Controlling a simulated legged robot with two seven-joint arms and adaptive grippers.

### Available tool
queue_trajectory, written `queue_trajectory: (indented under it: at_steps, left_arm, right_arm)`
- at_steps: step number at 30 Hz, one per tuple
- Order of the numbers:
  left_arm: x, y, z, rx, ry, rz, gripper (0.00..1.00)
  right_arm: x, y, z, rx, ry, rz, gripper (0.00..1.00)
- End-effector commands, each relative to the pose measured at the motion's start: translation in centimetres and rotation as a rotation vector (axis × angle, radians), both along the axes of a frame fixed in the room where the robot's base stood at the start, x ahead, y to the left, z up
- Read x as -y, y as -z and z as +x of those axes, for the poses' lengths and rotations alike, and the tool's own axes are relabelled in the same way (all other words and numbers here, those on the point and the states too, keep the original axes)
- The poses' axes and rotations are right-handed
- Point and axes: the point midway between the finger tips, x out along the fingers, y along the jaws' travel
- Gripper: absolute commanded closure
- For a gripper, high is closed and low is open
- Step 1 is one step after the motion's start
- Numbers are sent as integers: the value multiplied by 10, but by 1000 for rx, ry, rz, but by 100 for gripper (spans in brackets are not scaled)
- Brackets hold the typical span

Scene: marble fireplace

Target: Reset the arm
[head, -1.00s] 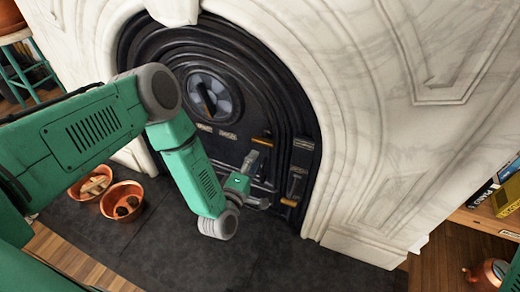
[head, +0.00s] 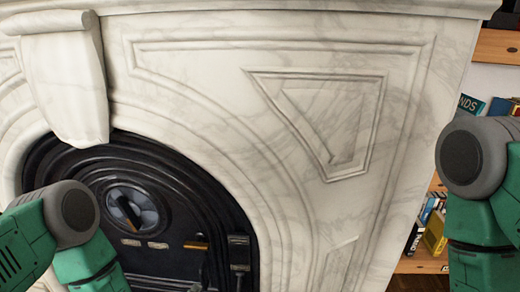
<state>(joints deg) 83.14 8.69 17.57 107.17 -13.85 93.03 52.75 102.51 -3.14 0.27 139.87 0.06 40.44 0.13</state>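My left arm comes in from the lower left, in front of the black fireplace door. Only its elbow and part of its links show, and its gripper is out of the frame. My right arm shows at the right edge, in front of the bookshelf side, and its gripper is also out of the frame. The black fireplace door (head: 165,225) has a round dial (head: 133,208) and a dark latch (head: 239,252) at its right side. The latch's lower part is cut off by the frame.
The white marble surround (head: 300,120) fills the middle, with a mantel ledge along the top. Wooden shelves (head: 498,46) with books (head: 434,232) stand at the right, partly hidden by my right arm. Open space lies between my two arms.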

Motion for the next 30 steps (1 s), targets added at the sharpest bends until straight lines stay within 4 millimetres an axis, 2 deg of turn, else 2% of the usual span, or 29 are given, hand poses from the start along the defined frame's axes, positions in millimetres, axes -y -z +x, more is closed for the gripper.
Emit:
queue_trajectory:
  at_steps: [1,2,3,7,9,11,16,18,30]
  left_arm:
    - [7,10,-21,-115,96,128,66]
    - [7,18,-37,-188,160,217,66]
    - [5,27,-61,-288,252,336,66]
    - [-21,40,-139,-564,538,656,66]
    - [-38,38,-175,-678,665,769,66]
    - [-53,33,-202,-759,760,843,66]
    - [-91,9,-270,-966,999,985,66]
    - [-89,-13,-267,-957,994,981,66]
    - [-88,-102,-266,-953,990,977,66]
  right_arm:
    - [0,0,0,0,0,0,66]
    - [0,0,0,0,0,0,66]
    - [0,0,0,0,0,0,66]
    - [0,0,0,0,0,0,66]
    - [0,0,0,0,0,0,66]
    - [0,0,0,0,0,0,66]
    - [0,0,0,0,0,0,66]
    - [0,-24,-1,-2,0,0,66]
    - [0,-114,0,0,0,0,66]
